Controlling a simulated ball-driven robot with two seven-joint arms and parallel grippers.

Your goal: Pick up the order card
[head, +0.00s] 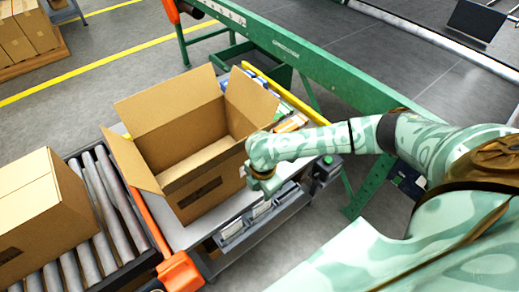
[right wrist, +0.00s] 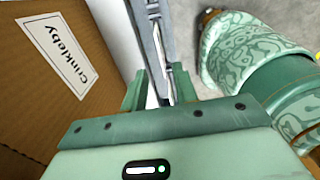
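My right gripper (head: 266,186) is at the front edge of the packing table, just in front of the open carton (head: 192,142). It points down at a grey holder (head: 262,228) along that edge, where white cards (head: 231,229) stand. I cannot tell which of these is the order card. In the right wrist view the two fingers (right wrist: 158,88) are apart, with the grey holder and a thin white edge (right wrist: 165,75) between and beyond them. I see no grip on anything. The fingertips are partly hidden by the gripper body. My left gripper is not in view.
The carton's side with a printed white label (right wrist: 60,50) is close to the left of the gripper. A closed carton (head: 40,215) sits on the roller conveyor (head: 105,215) at left. A green machine frame (head: 290,50) runs behind. Floor at front is clear.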

